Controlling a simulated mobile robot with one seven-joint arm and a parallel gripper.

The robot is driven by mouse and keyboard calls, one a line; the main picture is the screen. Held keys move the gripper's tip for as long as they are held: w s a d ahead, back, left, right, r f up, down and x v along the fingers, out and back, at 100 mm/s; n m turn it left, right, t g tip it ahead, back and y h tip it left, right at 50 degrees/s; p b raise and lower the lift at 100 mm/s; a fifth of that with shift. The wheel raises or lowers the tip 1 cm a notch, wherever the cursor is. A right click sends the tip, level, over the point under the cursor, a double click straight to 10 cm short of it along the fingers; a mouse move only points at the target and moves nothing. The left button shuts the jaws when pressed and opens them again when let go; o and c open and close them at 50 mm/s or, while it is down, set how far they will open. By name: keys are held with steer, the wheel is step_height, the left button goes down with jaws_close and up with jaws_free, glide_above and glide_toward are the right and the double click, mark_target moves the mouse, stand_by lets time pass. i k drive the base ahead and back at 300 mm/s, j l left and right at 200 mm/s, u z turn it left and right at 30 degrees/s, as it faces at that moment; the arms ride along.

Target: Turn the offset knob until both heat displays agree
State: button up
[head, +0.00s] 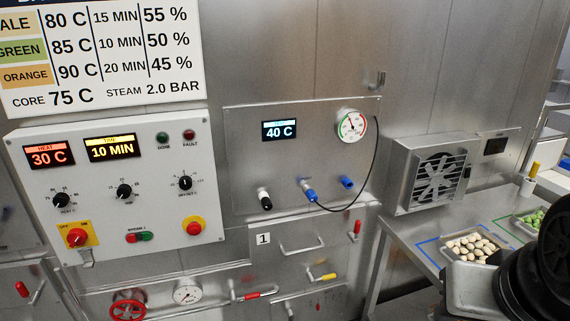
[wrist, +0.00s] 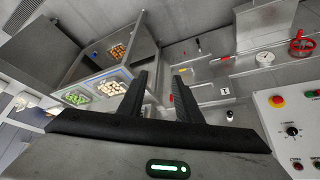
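The offset knob (head: 185,183) is a small black dial on the right side of the white control panel (head: 110,185); its pointer looks roughly upright. It also shows at the right of the wrist view (wrist: 292,131). The heat display (head: 49,155) on the panel reads 30 C in orange. A second display (head: 280,130) on the steel wall plate reads 40 C in blue-white. My gripper (wrist: 162,76) is open and empty in the wrist view, its two black fingers apart. It is clear of the knob.
Beside the offset knob are the heat knob (head: 62,200), the time knob (head: 124,191) and a red stop button (head: 193,228). A gauge (head: 351,126) and a hanging black cable are on the wall plate.

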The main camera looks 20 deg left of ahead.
mark_target(184, 182)
steer(key=u, duration=1.9)
